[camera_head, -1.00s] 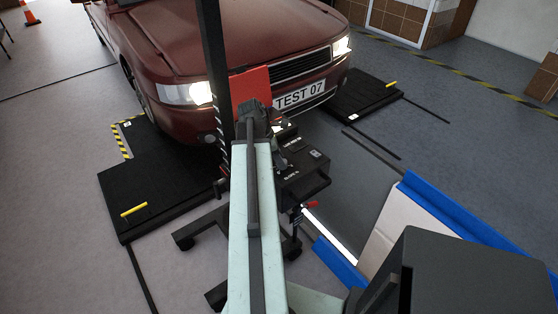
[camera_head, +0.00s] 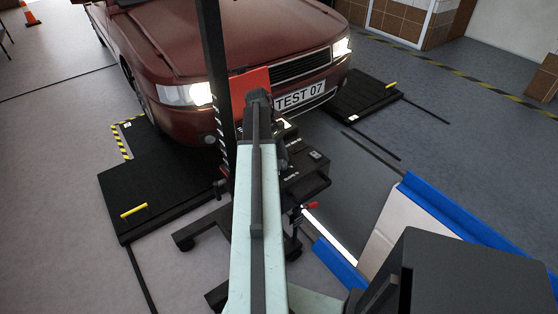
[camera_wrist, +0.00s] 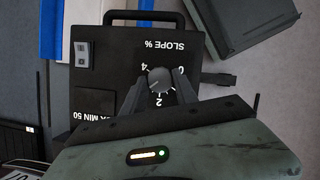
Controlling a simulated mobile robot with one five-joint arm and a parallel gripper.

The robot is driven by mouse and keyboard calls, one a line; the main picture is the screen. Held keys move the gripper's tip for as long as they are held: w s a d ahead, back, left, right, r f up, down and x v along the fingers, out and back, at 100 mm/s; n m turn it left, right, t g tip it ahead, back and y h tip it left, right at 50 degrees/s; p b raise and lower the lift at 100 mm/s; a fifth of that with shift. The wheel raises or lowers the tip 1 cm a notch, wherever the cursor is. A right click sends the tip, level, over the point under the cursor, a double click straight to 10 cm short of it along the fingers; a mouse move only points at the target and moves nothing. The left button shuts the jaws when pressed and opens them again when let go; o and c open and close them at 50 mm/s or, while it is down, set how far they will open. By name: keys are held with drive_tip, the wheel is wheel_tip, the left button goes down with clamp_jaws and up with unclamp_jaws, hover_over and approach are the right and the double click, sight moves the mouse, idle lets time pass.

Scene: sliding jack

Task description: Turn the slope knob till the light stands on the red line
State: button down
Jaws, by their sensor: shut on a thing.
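The slope knob (camera_wrist: 160,79) is a small round grey knob on a black tester box (camera_wrist: 103,98), in the wrist view. Numbers ring it, and the label SLOPE % reads upside down. My gripper (camera_wrist: 162,77) has its two dark fingers on either side of the knob and is shut on it. The knob's exact setting is too small to read. In the head view the tester box (camera_head: 318,182) stands before the car, partly hidden by my arm. My fingers and the knob cannot be made out there. Neither the red line nor a light spot on it can be made out.
A dark red car (camera_head: 200,40) with lit headlamps stands behind the tester. A black column (camera_head: 214,75) rises beside my arm. A red panel (camera_head: 250,84) is near my arm's end. A rocker switch (camera_wrist: 83,54) sits on the box. Blue-edged boards (camera_head: 450,218) lie at right.

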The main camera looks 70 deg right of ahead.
drive_tip(key=shift+m+y, duration=0.3)
drive_tip(key=shift+m, duration=0.6)
drive_tip(key=c, duration=1)
unclamp_jaws()
drive_tip(key=shift+o, duration=0.2)
drive_tip(key=p+v, duration=0.7)
drive_tip(key=shift+r, duration=0.35)
drive_tip(key=shift+d, duration=0.1)
